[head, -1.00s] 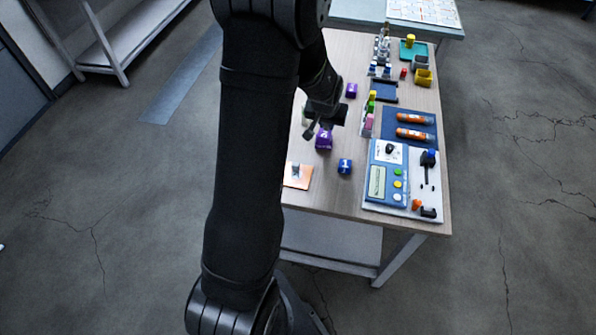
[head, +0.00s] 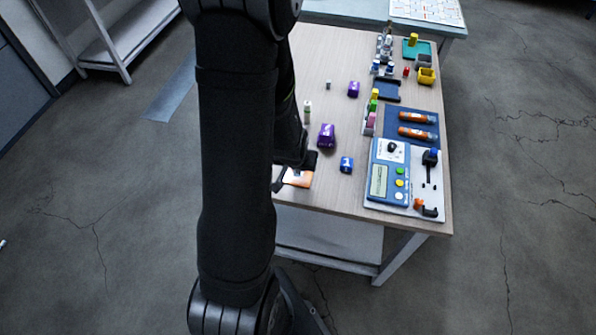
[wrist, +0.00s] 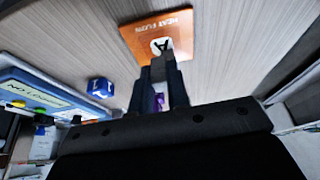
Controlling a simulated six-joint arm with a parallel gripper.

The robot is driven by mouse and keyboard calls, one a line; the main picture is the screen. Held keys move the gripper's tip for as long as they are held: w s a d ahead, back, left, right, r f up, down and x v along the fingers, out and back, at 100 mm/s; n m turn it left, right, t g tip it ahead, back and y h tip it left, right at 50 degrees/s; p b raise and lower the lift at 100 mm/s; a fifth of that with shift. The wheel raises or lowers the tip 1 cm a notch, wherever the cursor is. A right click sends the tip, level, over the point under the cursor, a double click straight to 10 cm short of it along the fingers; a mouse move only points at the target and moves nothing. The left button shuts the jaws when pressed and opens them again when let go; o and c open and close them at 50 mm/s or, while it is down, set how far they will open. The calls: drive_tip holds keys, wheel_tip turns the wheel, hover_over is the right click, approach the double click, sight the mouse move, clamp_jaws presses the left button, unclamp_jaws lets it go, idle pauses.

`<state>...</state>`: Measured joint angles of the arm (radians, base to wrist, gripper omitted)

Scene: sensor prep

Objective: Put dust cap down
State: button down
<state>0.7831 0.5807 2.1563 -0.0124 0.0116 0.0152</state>
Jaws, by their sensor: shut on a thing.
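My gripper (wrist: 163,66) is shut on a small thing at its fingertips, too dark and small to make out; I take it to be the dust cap. In the head view my gripper (head: 290,177) is low by the orange card (head: 299,178), partly behind my arm. Whether the held thing touches the card or table cannot be told.
A blue numbered block (head: 346,164) and a purple block (head: 326,136) stand nearby. The blue meter panel (head: 390,178) is to the right, with the blue tray of orange tubes (head: 414,115) behind it. A small vial (head: 307,112) stands behind the card. Bare wood lies between.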

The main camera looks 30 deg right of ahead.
drive_tip(key=shift+f, duration=1.75)
drive_tip(key=shift+f, duration=0.15)
drive_tip(key=c, duration=1.4)
unclamp_jaws()
drive_tip(key=shift+v, duration=6.15)
